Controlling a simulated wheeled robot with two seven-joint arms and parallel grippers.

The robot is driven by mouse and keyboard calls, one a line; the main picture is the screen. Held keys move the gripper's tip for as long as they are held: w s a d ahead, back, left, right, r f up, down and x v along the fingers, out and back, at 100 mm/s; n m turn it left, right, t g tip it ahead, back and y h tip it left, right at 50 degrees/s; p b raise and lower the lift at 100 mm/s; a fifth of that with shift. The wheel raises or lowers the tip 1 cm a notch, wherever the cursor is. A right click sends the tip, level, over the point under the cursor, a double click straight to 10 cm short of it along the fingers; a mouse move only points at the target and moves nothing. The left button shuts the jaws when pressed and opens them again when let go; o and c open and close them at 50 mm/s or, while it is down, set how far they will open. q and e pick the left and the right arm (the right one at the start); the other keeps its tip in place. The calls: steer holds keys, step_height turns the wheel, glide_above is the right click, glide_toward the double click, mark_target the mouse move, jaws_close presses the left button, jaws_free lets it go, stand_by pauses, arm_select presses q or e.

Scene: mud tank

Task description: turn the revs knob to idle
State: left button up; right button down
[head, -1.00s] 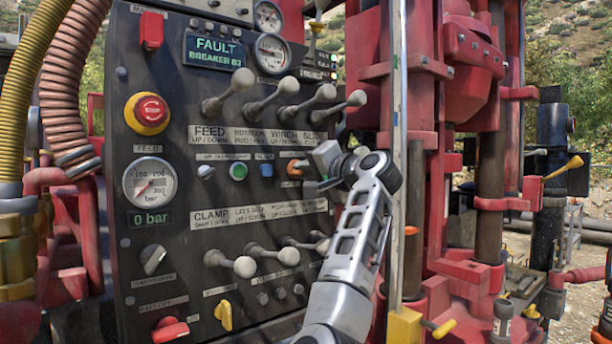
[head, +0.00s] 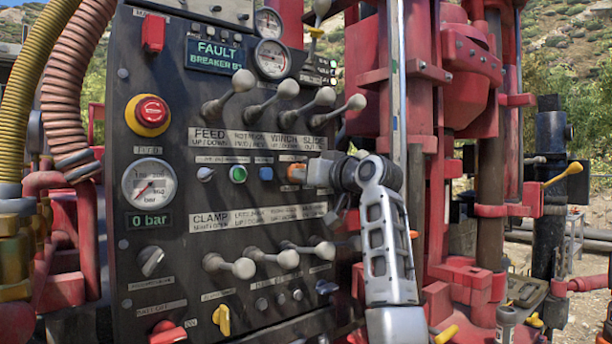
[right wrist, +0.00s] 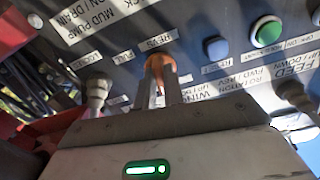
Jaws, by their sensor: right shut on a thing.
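The orange revs knob (head: 296,172) is on the dark control panel (head: 136,270), at the right end of the middle row. My right gripper (right wrist: 161,88) is shut on the knob, one finger on each side. In the head view my right gripper (head: 306,173) reaches the knob from the right. The fingers hide part of the knob, and its exact pointing is hard to tell. My left gripper is not in view.
A blue button (head: 266,172) and a green button (head: 238,174) are left of the knob. Grey ball levers (head: 325,96) stand above, and more levers (head: 288,258) stick out below. Red drill machinery (head: 430,140) stands close on the right.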

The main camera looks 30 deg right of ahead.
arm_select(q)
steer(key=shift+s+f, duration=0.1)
arm_select(e)
steer(key=shift+n, duration=0.7)
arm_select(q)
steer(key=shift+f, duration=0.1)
arm_select(e)
steer(key=shift+n, duration=0.3)
steer(key=c, duration=1.5)
jaws_free()
steer(key=shift+r, duration=0.1)
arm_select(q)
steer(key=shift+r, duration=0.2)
arm_select(e)
steer(key=shift+s, duration=0.1)
